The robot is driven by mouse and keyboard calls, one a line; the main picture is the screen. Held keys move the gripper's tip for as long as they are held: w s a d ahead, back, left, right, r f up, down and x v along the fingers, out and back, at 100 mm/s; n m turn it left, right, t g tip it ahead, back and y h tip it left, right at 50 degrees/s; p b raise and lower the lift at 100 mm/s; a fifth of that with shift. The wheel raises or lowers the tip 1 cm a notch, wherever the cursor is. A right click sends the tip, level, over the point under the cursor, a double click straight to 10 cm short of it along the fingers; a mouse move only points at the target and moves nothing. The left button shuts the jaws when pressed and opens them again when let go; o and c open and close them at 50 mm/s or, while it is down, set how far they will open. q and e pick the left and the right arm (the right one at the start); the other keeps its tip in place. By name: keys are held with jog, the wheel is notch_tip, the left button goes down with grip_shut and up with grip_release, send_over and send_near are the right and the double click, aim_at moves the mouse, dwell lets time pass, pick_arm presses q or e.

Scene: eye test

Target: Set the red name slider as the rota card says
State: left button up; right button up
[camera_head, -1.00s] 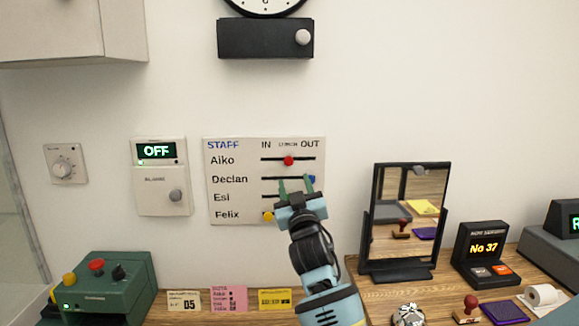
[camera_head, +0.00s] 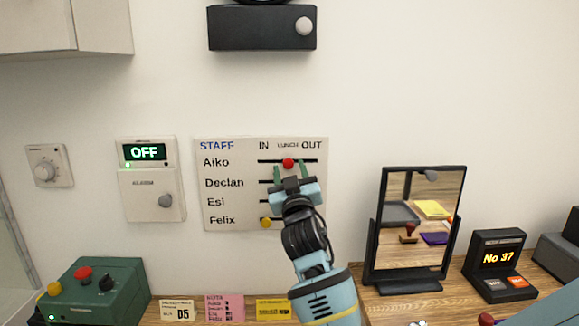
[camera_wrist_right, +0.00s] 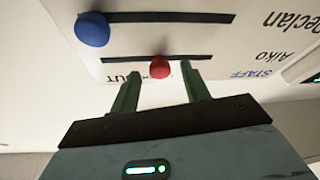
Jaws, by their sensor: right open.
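The white staff board (camera_head: 215,172) hangs on the wall, with columns IN, LUNCH and OUT. The red slider (camera_head: 288,163) is on Aiko's row, under LUNCH; it also shows in the right wrist view (camera_wrist_right: 160,67). My right gripper (camera_head: 290,175) is open and empty. Its fingertips point at the board, one on each side of the red slider as seen, just below it in the head view. I cannot tell if they touch. The pink rota card (camera_head: 225,308) stands on the desk; its small lines are not legible. My left gripper is not in view.
Declan's blue slider (camera_wrist_right: 92,28) is at the OUT end. Felix's yellow slider (camera_head: 266,223) is near IN. Esi's slider is hidden behind my gripper. A mirror (camera_head: 384,223) stands right of the board, and a green box (camera_head: 112,303) with knobs is lower left.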

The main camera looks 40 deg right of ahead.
jog(key=shift+w+d+r, duration=0.1)
jog(key=shift+w+d, duration=0.1)
jog(key=shift+w, duration=0.1)
jog(key=shift+s+a+r, duration=0.1)
jog(key=shift+c, duration=1.1)
grip_shut()
